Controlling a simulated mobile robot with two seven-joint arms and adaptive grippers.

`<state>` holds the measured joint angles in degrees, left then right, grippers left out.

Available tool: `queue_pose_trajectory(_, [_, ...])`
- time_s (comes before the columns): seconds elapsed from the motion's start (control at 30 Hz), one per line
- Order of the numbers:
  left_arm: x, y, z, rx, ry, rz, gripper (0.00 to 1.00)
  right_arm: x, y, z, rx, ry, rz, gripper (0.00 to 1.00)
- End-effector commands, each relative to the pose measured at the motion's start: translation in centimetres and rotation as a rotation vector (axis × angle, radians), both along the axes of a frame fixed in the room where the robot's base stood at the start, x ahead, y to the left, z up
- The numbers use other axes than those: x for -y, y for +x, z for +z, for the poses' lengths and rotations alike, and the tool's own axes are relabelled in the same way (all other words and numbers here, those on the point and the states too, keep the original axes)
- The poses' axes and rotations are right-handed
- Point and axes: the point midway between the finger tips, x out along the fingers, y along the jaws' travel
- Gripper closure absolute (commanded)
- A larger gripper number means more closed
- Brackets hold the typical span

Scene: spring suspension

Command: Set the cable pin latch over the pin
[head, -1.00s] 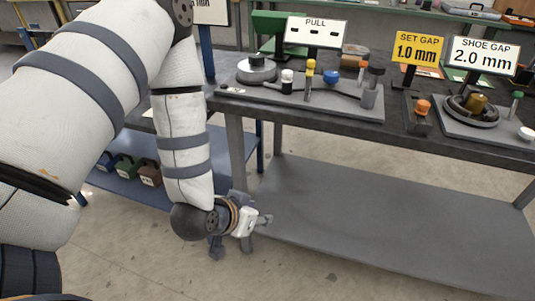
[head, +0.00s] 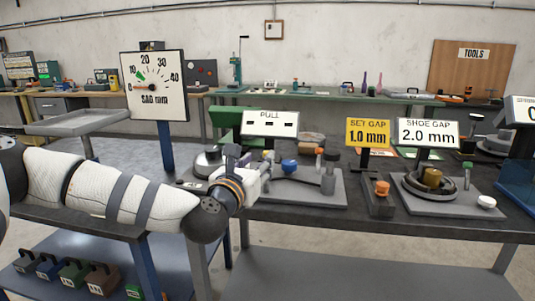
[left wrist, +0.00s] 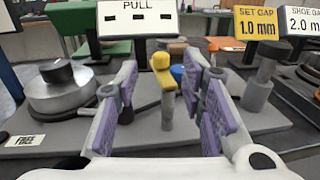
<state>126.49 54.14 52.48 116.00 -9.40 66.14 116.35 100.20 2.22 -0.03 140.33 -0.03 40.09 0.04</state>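My left gripper (head: 254,167) is at the front left of the grey fixture plate (head: 320,194) on the bench. In the left wrist view its purple-padded fingers (left wrist: 163,72) are spread apart. A yellow-capped post (left wrist: 162,75) shows between the fingers, beyond their tips as far as I can judge; contact is not visible. A dark grey pin-like post (head: 329,171) stands at the plate's right. A blue knob (head: 289,165) sits between, partly behind a finger in the wrist view. A round disc (left wrist: 62,87) is at left. I cannot tell which part is the latch. My right gripper is out of view.
The PULL sign (head: 270,124) stands behind the fixture. To the right are the orange-capped block (head: 381,192) and the shoe-gap fixture (head: 450,201). The SAG gauge (head: 153,87) rises behind my left arm. The bench's front edge runs below the gripper.

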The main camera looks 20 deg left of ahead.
Motion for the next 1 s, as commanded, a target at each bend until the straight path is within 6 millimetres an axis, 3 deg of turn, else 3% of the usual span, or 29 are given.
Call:
queue_pose_trajectory(0.1, [-0.3, 3.1, -0.3, -0.002, 0.004, 0.000, 0.64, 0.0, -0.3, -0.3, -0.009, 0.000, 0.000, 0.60])
queue_pose_trajectory(0.3, [-0.6, 6.4, -0.3, -0.004, 0.004, -0.001, 0.64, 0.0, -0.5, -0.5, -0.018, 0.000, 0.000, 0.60])
queue_pose_trajectory(0.63, [-0.7, 7.1, -0.2, -0.003, 0.004, -0.002, 0.64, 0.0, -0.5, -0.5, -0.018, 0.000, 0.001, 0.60])
queue_pose_trajectory(0.8, [-0.7, 7.0, -0.2, -0.003, 0.004, -0.002, 1.00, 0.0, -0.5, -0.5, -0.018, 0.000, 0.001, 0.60])
queue_pose_trajectory(1.0, [-0.7, 7.0, -0.2, -0.004, 0.005, 0.000, 1.00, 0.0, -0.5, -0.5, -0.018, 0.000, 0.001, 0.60])
